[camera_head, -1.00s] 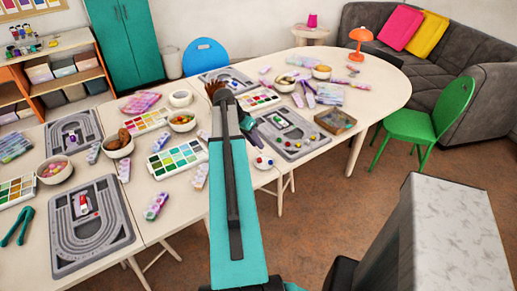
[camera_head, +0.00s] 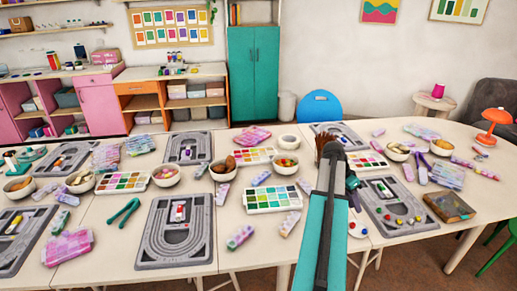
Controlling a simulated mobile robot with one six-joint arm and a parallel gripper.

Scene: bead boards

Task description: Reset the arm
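My teal and dark grey arm reaches up from the bottom edge, right of centre, over the long table (camera_head: 290,258). Its far end, with my gripper (camera_head: 330,150), is seen from behind, and the fingers cannot be made out. A brown, bristly thing (camera_head: 325,141) shows right at that end; I cannot tell whether it is held or stands behind. A grey bead board (camera_head: 345,134) lies beyond the arm's end. Another bead board (camera_head: 408,219) with coloured beads lies to the right of the arm.
Left of the arm lie a paint palette (camera_head: 272,199), a bead board (camera_head: 157,234), teal pliers (camera_head: 124,212) and several bowls. A wooden box (camera_head: 448,207) and orange lamp (camera_head: 496,122) stand on the right. A blue chair (camera_head: 320,105) and teal cabinet (camera_head: 254,72) are behind.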

